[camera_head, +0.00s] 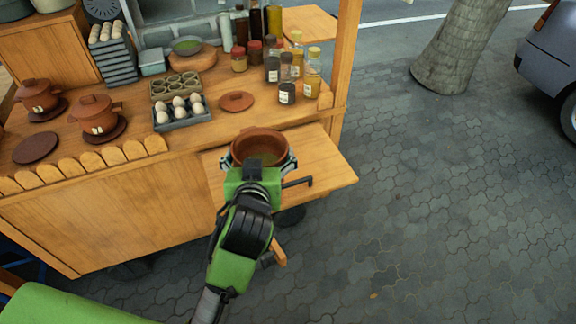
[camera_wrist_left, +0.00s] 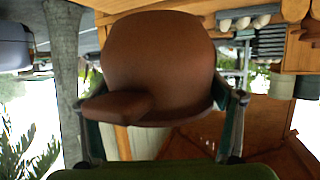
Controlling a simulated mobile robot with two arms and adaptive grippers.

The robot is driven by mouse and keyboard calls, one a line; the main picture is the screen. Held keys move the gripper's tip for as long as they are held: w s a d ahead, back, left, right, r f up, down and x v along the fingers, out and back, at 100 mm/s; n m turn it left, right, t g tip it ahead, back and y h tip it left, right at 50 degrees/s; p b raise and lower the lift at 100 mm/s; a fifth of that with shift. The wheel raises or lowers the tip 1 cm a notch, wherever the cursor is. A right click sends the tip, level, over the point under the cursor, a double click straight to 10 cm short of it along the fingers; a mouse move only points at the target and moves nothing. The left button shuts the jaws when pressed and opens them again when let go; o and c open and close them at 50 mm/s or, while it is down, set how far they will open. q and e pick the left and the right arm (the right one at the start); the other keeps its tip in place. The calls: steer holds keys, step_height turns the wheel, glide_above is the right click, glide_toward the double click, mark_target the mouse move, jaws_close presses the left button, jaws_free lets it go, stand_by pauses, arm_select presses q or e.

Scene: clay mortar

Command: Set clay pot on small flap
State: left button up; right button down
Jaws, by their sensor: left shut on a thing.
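My left gripper (camera_head: 258,160) is shut around the sides of an open brown clay pot (camera_head: 260,134). In the left wrist view the pot (camera_wrist_left: 160,50) fills the middle between both fingers, with a stubby handle (camera_wrist_left: 117,106) towards the camera. The small wooden flap (camera_head: 328,172) juts from the right front of the stall, and the pot is over its left-middle part in the head view. Whether the pot's base touches the flap is hidden by the gripper and arm. My right gripper is not in view.
The counter holds a loose clay lid (camera_head: 237,101), an egg tray (camera_head: 181,113), several bottles (camera_head: 286,75) and two lidded pots (camera_head: 97,115). A wooden post (camera_head: 345,50) rises behind the flap. The flap's right part is bare. Open paving lies to the right.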

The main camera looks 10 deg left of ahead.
mark_target(271, 144)
arm_select(q)
steer(key=shift+w+d, duration=0.2)
steer(key=shift+d, duration=0.05)
steer(key=x, duration=0.3)
steer(key=d+p+x, duration=0.1)
steer(key=x, duration=0.5)
steer(key=shift+w+d+f+p, duration=0.25)
steer(key=shift+w+f+p, duration=0.05)
steer(key=shift+w, duration=0.05)
steer(key=w+f, duration=0.1)
steer(key=f, duration=0.2)
steer(key=w+f, duration=0.2)
steer(key=f, duration=0.1)
steer(key=w+f, duration=0.1)
steer(key=f, duration=0.2)
steer(key=shift+w+p, duration=0.35)
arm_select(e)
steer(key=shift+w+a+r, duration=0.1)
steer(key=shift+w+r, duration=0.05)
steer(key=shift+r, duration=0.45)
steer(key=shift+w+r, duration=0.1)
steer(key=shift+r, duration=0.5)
